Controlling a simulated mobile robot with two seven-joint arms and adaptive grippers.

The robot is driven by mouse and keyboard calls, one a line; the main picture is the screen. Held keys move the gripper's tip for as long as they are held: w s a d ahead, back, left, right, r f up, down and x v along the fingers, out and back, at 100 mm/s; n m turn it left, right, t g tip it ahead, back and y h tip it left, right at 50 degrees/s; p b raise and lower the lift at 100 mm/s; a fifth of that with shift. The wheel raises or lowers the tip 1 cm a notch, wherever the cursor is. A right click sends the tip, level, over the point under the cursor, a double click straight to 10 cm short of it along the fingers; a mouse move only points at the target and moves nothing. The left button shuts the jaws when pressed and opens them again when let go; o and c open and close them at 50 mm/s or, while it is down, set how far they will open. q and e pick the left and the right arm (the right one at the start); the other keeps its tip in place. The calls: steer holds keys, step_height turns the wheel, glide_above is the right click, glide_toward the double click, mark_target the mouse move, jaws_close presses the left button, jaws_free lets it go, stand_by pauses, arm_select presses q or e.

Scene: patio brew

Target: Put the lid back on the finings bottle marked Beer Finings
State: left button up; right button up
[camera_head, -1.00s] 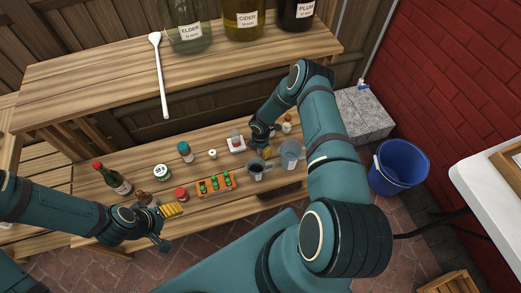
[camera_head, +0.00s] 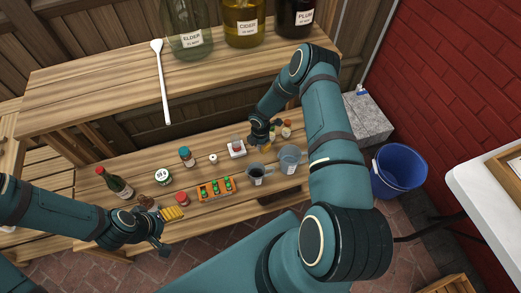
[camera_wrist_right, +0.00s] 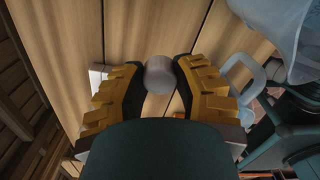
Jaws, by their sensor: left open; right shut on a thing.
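My right gripper (camera_wrist_right: 159,85) is shut on a small pale cylinder (camera_wrist_right: 159,75), seen from above between the yellow finger pads in the right wrist view. I cannot tell whether it is a lid alone or a capped bottle. In the head view this gripper (camera_head: 266,140) is low over the back right of the bench, beside small bottles (camera_head: 287,131) with pale tops. No Beer Finings label is readable, so I cannot tell which bottle is the finings bottle. A small white round thing (camera_head: 213,158) lies mid-bench. My left gripper (camera_head: 170,231) is open and empty at the front left edge.
An orange crate of small green-topped items (camera_head: 216,189), a dark jug (camera_head: 257,174), a clear jug (camera_head: 290,159) and a white scale (camera_head: 238,150) crowd the bench. A blue-capped bottle (camera_head: 186,156), white jar (camera_head: 163,177), red-lidded jar (camera_head: 182,199) and dark bottle (camera_head: 116,183) stand further left.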

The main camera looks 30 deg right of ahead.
steer(key=shift+r, duration=1.55)
arm_select(q)
steer(key=shift+r, duration=0.35)
steer(key=o, duration=0.3)
